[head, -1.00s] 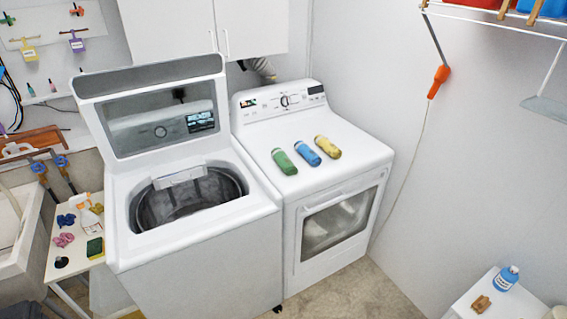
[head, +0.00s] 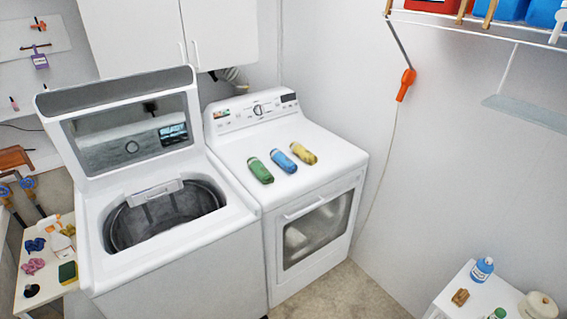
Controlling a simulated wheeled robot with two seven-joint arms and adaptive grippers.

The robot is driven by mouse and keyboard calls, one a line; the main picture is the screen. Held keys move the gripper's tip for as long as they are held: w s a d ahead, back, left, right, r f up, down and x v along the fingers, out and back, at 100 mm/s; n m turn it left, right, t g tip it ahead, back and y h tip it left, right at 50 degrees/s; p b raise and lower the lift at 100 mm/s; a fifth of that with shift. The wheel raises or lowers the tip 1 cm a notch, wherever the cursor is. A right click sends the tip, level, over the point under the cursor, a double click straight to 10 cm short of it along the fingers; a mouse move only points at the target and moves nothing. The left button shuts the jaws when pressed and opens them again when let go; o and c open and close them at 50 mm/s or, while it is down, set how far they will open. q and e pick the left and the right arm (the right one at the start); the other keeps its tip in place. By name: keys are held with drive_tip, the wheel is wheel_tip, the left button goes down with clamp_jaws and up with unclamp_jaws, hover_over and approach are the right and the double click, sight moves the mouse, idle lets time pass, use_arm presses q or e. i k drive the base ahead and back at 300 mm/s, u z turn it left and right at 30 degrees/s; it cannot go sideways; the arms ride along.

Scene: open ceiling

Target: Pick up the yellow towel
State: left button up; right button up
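A yellow rolled towel (head: 304,153) lies on top of the white dryer (head: 338,158). It is the rightmost of three rolls in a row. A blue roll (head: 283,161) lies just left of it, and a green roll (head: 260,170) lies further left. The three lie side by side with small gaps. Neither of my grippers shows in the head view.
A washer (head: 160,252) with its lid up stands left of the dryer. A small white table (head: 468,287) with a blue bottle (head: 482,269) stands at the lower right. A wall shelf (head: 480,27) hangs at the upper right. Bare floor (head: 345,292) shows before the dryer.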

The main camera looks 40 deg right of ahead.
sight(299, 149)
drive_tip(key=z, duration=1.4)
drive_tip(key=i, duration=1.1)
drive_tip(key=u, duration=0.2)
